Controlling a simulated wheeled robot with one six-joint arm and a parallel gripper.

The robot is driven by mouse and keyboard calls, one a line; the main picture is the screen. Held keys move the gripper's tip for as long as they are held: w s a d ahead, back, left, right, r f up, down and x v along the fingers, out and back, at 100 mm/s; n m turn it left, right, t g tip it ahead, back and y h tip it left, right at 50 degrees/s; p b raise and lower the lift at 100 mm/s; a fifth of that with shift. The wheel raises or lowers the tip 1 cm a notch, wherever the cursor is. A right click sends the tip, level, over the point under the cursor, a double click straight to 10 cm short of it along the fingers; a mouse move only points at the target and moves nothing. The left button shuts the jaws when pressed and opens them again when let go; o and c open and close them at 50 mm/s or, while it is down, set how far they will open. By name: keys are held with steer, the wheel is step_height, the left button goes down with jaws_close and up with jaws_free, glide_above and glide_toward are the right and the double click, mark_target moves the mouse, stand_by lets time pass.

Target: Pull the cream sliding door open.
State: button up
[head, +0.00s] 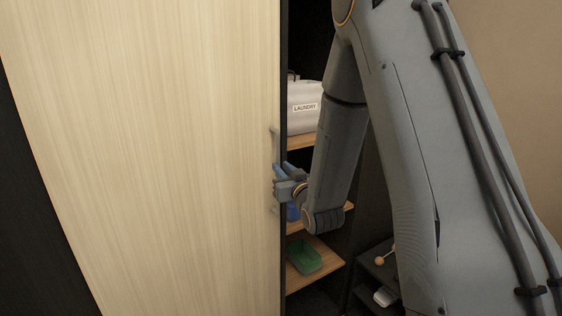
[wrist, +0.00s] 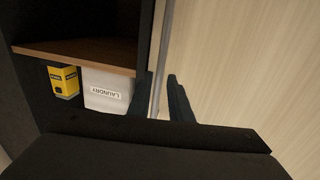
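The cream sliding door (head: 150,150) has pale wood grain and fills the left of the head view; it also shows in the wrist view (wrist: 245,75). Its slim vertical grey handle (head: 276,146) is near the door's right edge. Beside the door, part of the dark cabinet interior is exposed. My gripper (head: 281,172) is at the handle's middle. In the wrist view, the fingers of my gripper (wrist: 160,98) stand on either side of a vertical grey bar. I cannot tell whether they press on it.
Inside are wooden shelves (head: 302,140), a white box labelled LAUNDRY (head: 303,107) and a green tray (head: 305,257). A yellow box (wrist: 65,82) shows in the wrist view. A dark low unit (head: 375,262) with small items stands at the lower right.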

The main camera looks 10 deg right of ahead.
mark_target(279, 164)
steer(key=w+p, duration=0.1)
steer(key=w, duration=0.2)
steer(key=shift+w, duration=0.4)
steer(key=shift+w+a+p, duration=0.2)
steer(key=shift+w+p, duration=0.1)
steer(key=shift+w, duration=0.25)
